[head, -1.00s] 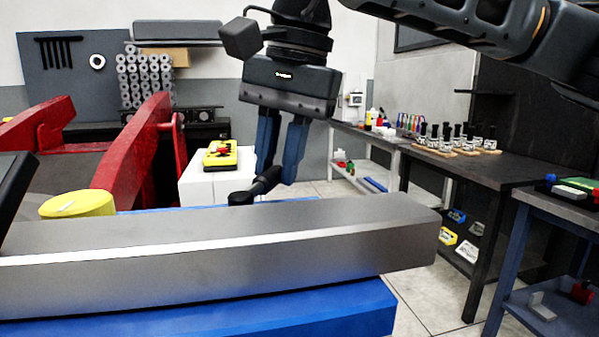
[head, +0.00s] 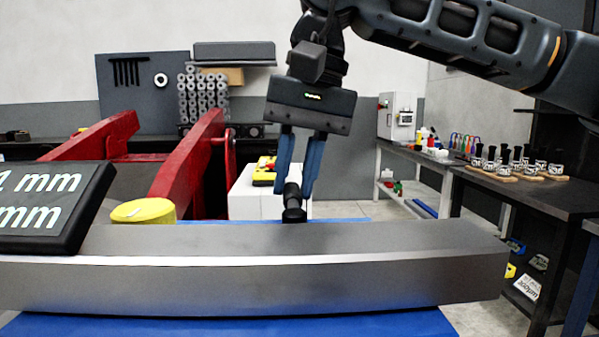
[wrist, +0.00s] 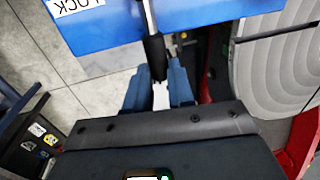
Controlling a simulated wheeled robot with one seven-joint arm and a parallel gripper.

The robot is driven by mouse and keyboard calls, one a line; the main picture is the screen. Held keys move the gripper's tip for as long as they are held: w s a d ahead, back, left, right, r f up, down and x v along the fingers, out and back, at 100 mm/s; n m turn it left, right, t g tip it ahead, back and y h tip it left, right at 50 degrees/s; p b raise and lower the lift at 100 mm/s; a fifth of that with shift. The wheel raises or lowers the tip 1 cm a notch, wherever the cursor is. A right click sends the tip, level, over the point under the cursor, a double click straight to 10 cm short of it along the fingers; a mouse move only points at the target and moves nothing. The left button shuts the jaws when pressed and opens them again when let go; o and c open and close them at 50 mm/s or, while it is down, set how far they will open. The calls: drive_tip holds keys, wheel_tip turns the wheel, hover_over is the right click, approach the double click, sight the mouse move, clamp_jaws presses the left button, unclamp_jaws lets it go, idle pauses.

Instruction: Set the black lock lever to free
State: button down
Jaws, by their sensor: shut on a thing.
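The black lock lever (head: 293,204) stands behind the grey metal beam, and its grip is between the blue fingers of my gripper (head: 299,190). My gripper is shut on it. In the wrist view the lever (wrist: 154,52) runs as a metal rod with a black grip to the fingers (wrist: 160,92), beside the blue table. A white label reading "LOCK" (wrist: 75,5) lies on the blue surface at upper left. The lever's pivot is hidden or cut off. The word for the free position does not show.
The grey beam (head: 260,285) lies across the front on a blue table (head: 240,322). A yellow cylinder (head: 143,211) and a dark display (head: 48,205) are at left. Red frame arms (head: 187,170) rise behind. Benches (head: 515,190) stand at right.

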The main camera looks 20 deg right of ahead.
idle(0.3)
drive_tip(key=c, duration=1)
unclamp_jaws()
drive_tip(key=shift+o, duration=0.2)
drive_tip(key=shift+r, duration=0.1)
wheel_tip(320, 180, up, 8)
drive_tip(key=d, duration=0.1)
drive_tip(key=shift+s+d+f, duration=0.2)
drive_tip(key=shift+f, duration=0.05)
